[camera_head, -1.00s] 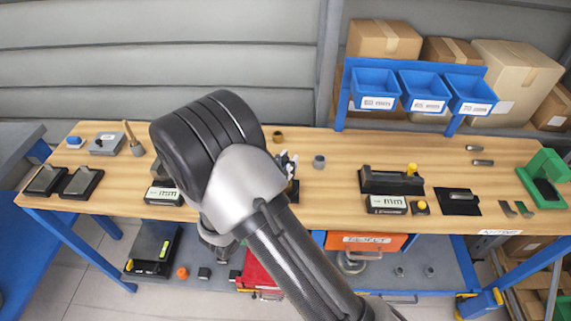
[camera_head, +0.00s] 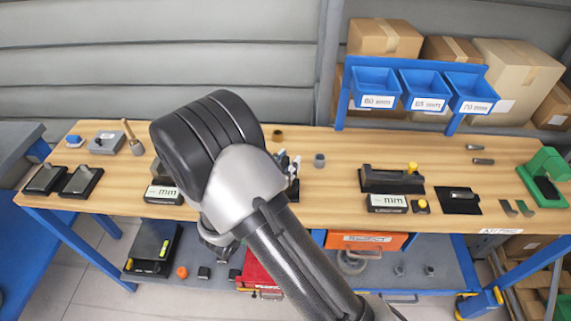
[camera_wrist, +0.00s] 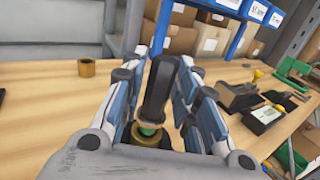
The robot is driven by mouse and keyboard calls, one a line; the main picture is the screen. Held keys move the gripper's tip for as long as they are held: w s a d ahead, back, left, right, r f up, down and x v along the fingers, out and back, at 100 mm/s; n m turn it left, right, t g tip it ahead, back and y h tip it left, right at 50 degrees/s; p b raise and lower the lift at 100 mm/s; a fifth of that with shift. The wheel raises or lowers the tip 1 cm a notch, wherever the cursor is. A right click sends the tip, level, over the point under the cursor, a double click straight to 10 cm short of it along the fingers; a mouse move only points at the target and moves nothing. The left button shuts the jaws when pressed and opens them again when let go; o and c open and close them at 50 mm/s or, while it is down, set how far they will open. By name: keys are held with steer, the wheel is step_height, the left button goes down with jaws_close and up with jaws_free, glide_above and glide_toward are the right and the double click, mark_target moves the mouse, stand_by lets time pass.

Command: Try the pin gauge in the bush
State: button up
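My gripper (camera_wrist: 160,95) reaches forward over the bench in the wrist view, its blue-grey fingers on either side of a dark upright handle, apparently the pin gauge (camera_wrist: 158,88). They look closed against it. A green band shows at the handle's lower end, just above a brass-coloured ring (camera_wrist: 150,139). Whether this ring is a bush, and whether the pin is inside it, I cannot tell. Another brass bush (camera_wrist: 87,67) stands apart to the left; a brass bush also shows in the head view (camera_head: 277,136). My arm hides most of my gripper (camera_head: 290,178) there.
A grey bush (camera_head: 319,161) stands right of my gripper. A black fixture with a yellow knob (camera_head: 392,180) and a display box (camera_head: 387,203) stand farther right. Blue labelled bins (camera_head: 424,91) rise behind. Bare bench (camera_head: 335,190) lies between the gripper and fixture.

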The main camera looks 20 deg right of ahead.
steer(key=shift+o, duration=1)
steer(key=v, duration=1.2)
steer(key=s+d+r+m+g+y, duration=0.1)
steer(key=s+d+r+m+g, duration=0.35)
steer(key=d+m+g, duration=0.2)
steer(key=s+d+r+m+g+y, duration=0.1)
steer(key=s+d+r+m+g, duration=0.2)
steer(key=s+d+m+g, duration=0.3)
steer(key=s+a+r+m+t+y, duration=0.3)
steer(key=s+r+m+t+y, duration=0.2)
steer(key=m, duration=0.9)
steer(key=s+r+y, duration=0.2)
steer(key=s+y, duration=0.2)
steer(key=y, duration=0.2)
steer(key=shift+a, duration=0.25)
